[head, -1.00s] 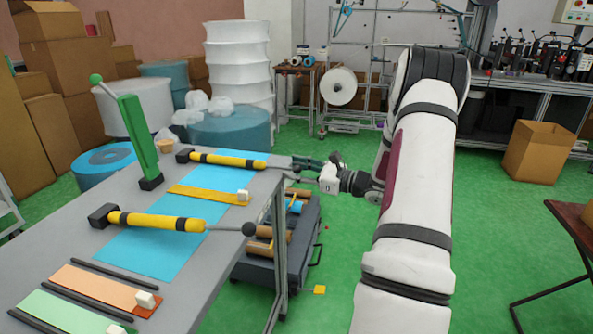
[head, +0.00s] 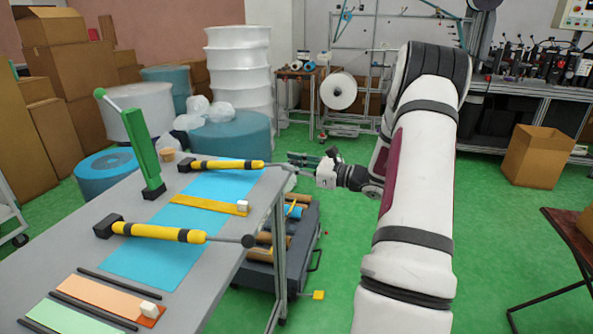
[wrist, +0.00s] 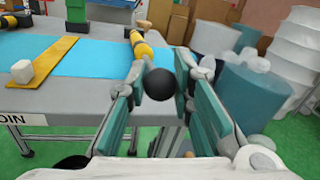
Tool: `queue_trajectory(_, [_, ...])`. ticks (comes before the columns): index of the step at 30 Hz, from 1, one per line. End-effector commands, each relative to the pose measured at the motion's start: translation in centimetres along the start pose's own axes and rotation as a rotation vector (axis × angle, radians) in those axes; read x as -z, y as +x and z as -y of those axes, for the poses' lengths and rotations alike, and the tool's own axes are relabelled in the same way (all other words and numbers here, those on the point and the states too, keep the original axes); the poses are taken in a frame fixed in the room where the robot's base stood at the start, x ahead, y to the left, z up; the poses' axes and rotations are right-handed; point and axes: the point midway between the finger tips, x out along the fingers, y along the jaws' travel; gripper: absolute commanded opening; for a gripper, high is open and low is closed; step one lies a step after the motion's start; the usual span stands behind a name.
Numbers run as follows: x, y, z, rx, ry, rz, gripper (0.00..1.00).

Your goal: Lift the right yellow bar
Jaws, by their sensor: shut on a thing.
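The right yellow bar (head: 230,165) is the far one in the head view, yellow with black bands and a black block at its left end. Its right end is tipped up slightly above the grey table (head: 60,245). My gripper (head: 296,162) is at that right end. In the wrist view the fingers of my gripper (wrist: 158,95) are shut around the bar's black ball (wrist: 159,84), with the yellow part (wrist: 143,47) beyond. The other yellow bar (head: 160,232) lies nearer, with its ball past the table edge.
A green lever (head: 141,148) stands upright at the table's far side. A blue sheet (head: 150,262) and a yellow strip (head: 205,204) with a white cube lie on the table. A dark cart (head: 285,245) stands below its right edge. Green floor (head: 500,230) is open to the right.

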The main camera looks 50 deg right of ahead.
Motion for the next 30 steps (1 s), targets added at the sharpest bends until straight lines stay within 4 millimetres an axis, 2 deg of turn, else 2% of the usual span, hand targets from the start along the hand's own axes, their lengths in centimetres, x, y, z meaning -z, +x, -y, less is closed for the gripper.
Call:
queue_trajectory(1, [-0.7,0.0,0.1,0.0,-0.001,0.003,0.0])
queue_trajectory(10, [-0.9,0.1,0.2,0.001,-0.003,0.008,0.0])
queue_trajectory(11, [-0.9,0.1,0.2,0.002,-0.004,0.008,0.28])
queue_trajectory(13, [-0.9,0.1,0.2,0.002,-0.004,0.008,0.42])
queue_trajectory(23, [-0.6,-0.1,0.1,0.002,0.0,0.002,0.42])
queue_trajectory(26, [-0.6,-0.8,0.2,0.003,0.0,0.001,0.42])
queue_trajectory(30, [-0.5,-3.0,0.3,0.005,-0.001,0.0,0.42])
